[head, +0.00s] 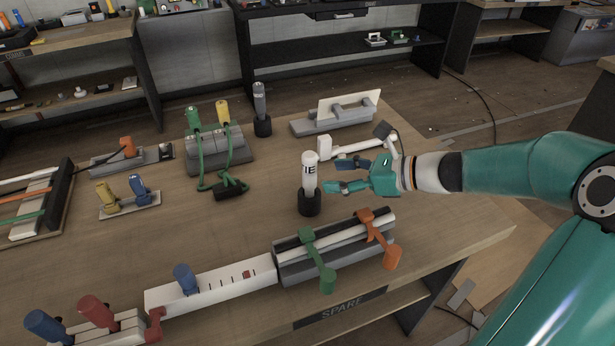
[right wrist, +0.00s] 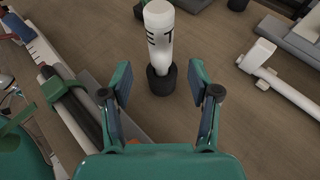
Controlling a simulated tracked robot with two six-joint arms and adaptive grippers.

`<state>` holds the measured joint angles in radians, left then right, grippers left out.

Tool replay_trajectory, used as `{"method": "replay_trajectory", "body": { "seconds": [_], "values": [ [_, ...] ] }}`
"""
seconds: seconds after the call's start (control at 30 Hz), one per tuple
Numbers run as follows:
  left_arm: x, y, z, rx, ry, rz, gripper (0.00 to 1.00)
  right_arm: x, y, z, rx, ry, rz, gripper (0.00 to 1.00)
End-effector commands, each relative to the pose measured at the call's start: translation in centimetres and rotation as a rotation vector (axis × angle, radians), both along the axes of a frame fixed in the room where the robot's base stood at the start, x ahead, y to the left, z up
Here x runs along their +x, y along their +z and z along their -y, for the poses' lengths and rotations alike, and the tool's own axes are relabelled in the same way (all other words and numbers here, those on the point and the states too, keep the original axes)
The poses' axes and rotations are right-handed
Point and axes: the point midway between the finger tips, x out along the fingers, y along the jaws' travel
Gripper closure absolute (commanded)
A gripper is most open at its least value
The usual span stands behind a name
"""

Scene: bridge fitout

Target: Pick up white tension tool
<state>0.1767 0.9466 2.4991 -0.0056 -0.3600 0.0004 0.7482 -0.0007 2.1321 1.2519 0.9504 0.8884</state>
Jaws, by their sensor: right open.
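My left gripper is not in view.
A grey rail block with green and orange clamps (head: 335,248) lies in front of the tool. A white lever piece (head: 350,148) lies behind my gripper. A grey tool in a black holder (head: 261,110) and a grey block with green cables (head: 218,150) stand behind.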

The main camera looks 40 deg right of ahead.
Motion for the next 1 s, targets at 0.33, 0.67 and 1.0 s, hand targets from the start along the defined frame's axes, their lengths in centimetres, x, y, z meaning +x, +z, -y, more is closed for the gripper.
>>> {"method": "replay_trajectory", "body": {
  "seconds": [0.33, 0.67, 1.0],
  "values": [
    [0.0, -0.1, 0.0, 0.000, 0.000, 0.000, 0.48, 2.4, -1.1, -1.4, 0.000, 0.001, 0.000, 0.39],
    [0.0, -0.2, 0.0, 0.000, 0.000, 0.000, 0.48, 5.7, -2.8, -3.4, 0.000, 0.003, 0.000, 0.39],
    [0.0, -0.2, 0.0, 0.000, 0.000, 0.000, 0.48, 6.0, -3.0, -3.5, -0.002, -0.001, 0.000, 0.47]
  ]
}}
